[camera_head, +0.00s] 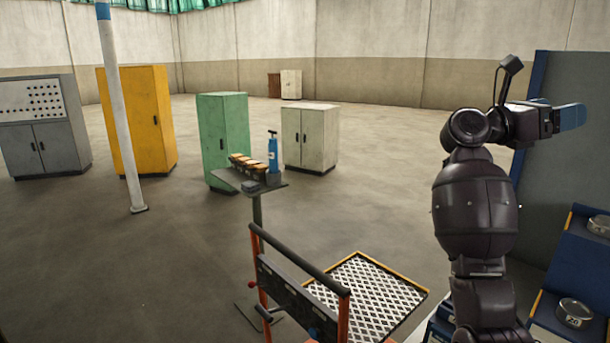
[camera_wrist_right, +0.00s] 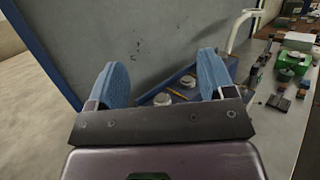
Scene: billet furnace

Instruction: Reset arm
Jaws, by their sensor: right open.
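My right arm rises at the right of the head view, bent at the top. Its gripper (camera_head: 572,117) points right, toward a grey panel (camera_head: 565,160). In the right wrist view the gripper's two blue fingers (camera_wrist_right: 158,85) are spread apart with nothing between them. The grey panel with a blue frame stands beyond the fingertips. My left gripper does not show in either view.
Blue shelves (camera_head: 547,312) with round tins (camera_head: 574,312) stand at the lower right. A cart with a mesh platform (camera_head: 368,300) and a small stand (camera_head: 250,186) with a blue bottle (camera_head: 272,152) are near the middle. A cluttered bench (camera_wrist_right: 270,110) shows in the wrist view.

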